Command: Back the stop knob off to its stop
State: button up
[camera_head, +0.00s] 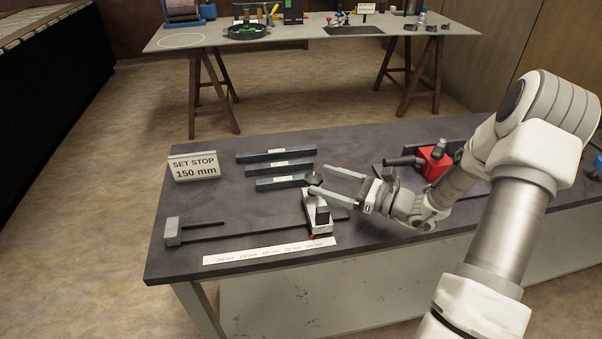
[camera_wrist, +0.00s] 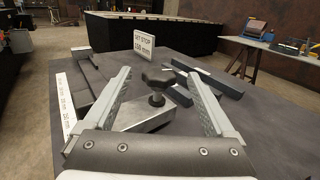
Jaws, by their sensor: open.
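The stop knob (camera_wrist: 157,78) is a dark lobed knob on a short stem. It stands on top of the grey stop block (camera_wrist: 140,116), which straddles the dark rail (camera_head: 262,226) on the bench. In the wrist view the gripper (camera_wrist: 166,77) has one finger on each side of the knob, with clear gaps on both sides and no contact visible.
A sign reading "SET STOP 150 mm" (camera_head: 194,167) stands at the back left. Several dark bars (camera_head: 275,155) lie behind the stop. A white scale strip (camera_head: 270,251) lies along the front edge. A red vise-like tool (camera_head: 433,162) sits right, behind my arm. Bench left of the bars is clear.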

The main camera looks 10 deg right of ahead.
jog(key=x, duration=0.7)
jog(key=c, duration=1.4)
